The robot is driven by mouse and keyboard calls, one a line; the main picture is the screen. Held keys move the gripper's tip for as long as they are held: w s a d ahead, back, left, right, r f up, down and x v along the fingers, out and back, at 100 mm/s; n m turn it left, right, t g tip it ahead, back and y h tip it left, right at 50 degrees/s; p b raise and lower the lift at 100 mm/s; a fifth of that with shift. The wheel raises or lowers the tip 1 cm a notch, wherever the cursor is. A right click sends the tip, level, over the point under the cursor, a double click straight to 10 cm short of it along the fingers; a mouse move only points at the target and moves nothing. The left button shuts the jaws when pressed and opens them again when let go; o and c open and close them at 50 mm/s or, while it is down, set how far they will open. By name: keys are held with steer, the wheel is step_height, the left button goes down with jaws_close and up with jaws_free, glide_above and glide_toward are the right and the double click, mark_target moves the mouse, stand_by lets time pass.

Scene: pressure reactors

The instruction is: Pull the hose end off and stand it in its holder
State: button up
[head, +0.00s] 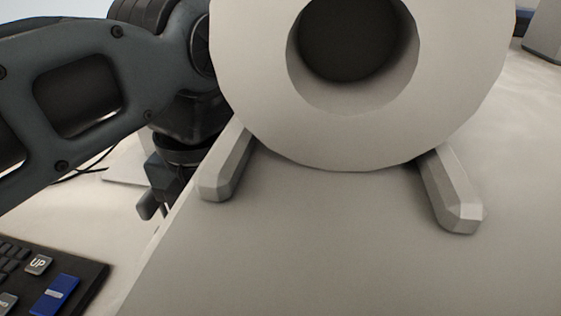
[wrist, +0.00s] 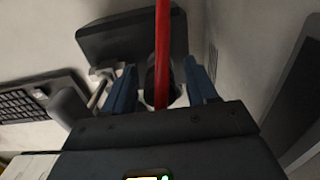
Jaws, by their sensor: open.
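A thin red hose (wrist: 163,45) runs down the middle of the wrist view, from the top edge to between the fingers of my gripper (wrist: 159,68). The blue fingers are open, one on each side of the hose, with gaps beside it. A round, dark-and-light part shows behind the hose between the fingers; I cannot tell whether it is the hose end. In the head view my gripper is mostly hidden behind my arm and the large pale cylinder. I cannot make out the holder in either view.
A large pale cylinder (head: 262,100) on two feet fills the middle of the head view. A dark keypad (head: 85,268) with an UP key lies at lower left. In the wrist view a keyboard (wrist: 35,100) is at left and a dark panel (wrist: 110,40) stands beyond the fingers.

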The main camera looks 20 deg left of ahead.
steer(key=shift+c, duration=0.2)
jaws_close()
stand_by(0.4)
steer(key=shift+r, duration=0.2)
steer(key=shift+r+p, duration=1.1)
steer(key=shift+r, duration=1.75)
steer(key=shift+s, duration=0.1)
